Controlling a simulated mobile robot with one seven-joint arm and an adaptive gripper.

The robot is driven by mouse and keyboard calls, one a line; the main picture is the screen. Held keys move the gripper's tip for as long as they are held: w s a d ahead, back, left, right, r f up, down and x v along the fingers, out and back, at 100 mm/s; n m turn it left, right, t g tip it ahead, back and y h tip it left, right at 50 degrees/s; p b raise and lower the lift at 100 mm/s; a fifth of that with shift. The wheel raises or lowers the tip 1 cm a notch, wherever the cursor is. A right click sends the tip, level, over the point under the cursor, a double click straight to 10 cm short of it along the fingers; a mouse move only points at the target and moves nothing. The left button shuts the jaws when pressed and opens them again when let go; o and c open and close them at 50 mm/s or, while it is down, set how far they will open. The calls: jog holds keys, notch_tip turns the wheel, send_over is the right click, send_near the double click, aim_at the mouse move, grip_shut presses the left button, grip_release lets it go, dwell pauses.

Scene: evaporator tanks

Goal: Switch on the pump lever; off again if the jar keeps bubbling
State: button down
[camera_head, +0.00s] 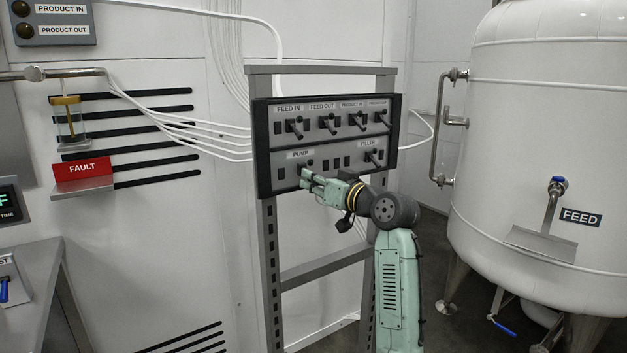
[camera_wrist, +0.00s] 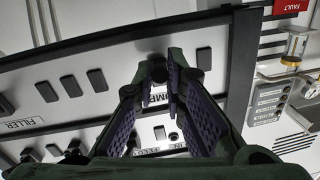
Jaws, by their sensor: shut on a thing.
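The pump lever (camera_head: 309,164) is a small dark lever under the PUMP label on the lower row of the dark-framed switch panel (camera_head: 345,165). My gripper (camera_head: 305,178) is at this lever, and its fingers are shut on it. In the wrist view my gripper (camera_wrist: 172,78) covers part of the PUMP label, and the fingers hide most of the lever. I cannot tell the lever's position. The glass jar (camera_head: 70,122) with a yellowish top hangs on the left wall; it also shows in the wrist view (camera_wrist: 297,46). It is too small to tell whether it bubbles.
The FILLER lever (camera_head: 373,156) is right of the pump lever, and the FEED IN lever (camera_head: 294,125) is in the row above with several others. A red FAULT sign (camera_head: 82,168) is below the jar. A white FEED tank (camera_head: 545,150) stands at right.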

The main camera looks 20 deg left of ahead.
jog(key=shift+w+a+r+m+g+h+p, duration=0.1)
jog(key=shift+r+g+h+p, duration=0.9)
jog(key=shift+p, duration=1.3)
jog(key=shift+a+r+m+g+h+p, duration=0.1)
jog(key=shift+r+g+h+p, duration=0.25)
jog(key=shift+g+h+p, duration=1.25)
jog(key=shift+w+a+r+m+g+h+p, duration=0.1)
jog(key=shift+r+g+h+p, duration=0.5)
jog(key=shift+h+p, duration=1.8)
jog(key=shift+r+y+p, duration=0.1)
jog(key=shift+y+p, duration=0.3)
jog(key=shift+p, duration=0.15)
jog(key=c, duration=1.7)
grip_release()
jog(key=shift+o, duration=0.2)
jog(key=v, duration=1.2)
